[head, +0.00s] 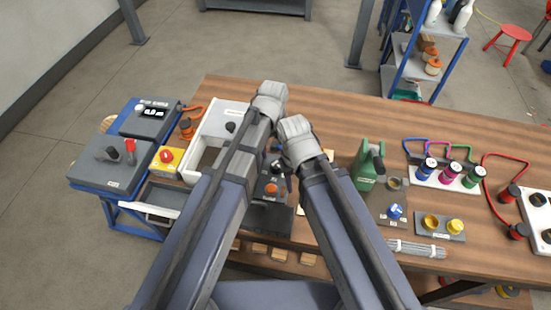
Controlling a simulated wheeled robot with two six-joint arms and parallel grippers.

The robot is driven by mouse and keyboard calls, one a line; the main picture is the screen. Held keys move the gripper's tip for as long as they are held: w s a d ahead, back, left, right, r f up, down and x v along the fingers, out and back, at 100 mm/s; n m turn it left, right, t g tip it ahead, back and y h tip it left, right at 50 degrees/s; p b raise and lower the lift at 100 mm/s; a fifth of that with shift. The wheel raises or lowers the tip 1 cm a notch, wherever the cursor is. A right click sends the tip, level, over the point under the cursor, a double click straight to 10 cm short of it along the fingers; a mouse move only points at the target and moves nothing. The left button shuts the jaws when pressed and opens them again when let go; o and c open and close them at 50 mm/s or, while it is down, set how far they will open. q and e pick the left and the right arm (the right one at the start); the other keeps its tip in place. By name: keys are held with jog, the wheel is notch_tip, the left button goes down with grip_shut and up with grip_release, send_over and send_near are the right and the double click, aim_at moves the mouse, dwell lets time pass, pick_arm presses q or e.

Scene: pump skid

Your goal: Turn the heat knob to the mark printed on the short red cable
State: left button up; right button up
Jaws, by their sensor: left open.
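A red cable (489,185) lies at the right end of the table, beside two dark red-topped plugs (512,192). No mark on it is readable at this size. I cannot tell for sure which knob is the heat knob. A black knob (111,153) stands on the grey sloped box at the left, beside a red lever (130,147). My left gripper (279,170) is open, small and mostly covered by my arms, above the dark device in the middle of the table. It is well away from the red cable. My right gripper is hidden behind my own arm.
A white tray (205,150) and a yellow box with a red button (166,158) stand left of my arms. A green can (366,170), colored cables with spools (450,175) and a small block with yellow knobs (440,224) stand right. A blue shelf is behind.

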aim_at(277, 164)
pick_arm(q)
jog(key=shift+d+f+b, duration=0.1)
jog(key=shift+f+b, duration=3.75)
jog(key=shift+f, duration=0.1)
pick_arm(e)
jog(key=shift+f, duration=3.95)
pick_arm(q)
jog(key=shift+r, duration=0.1)
jog(key=shift+c, duration=0.3)
grip_shut()
jog(key=m, duration=0.5)
jog(key=shift+m, duration=0.4)
jog(key=m, duration=0.5)
jog(key=shift+d+m, duration=0.1)
jog(key=shift+m, duration=0.3)
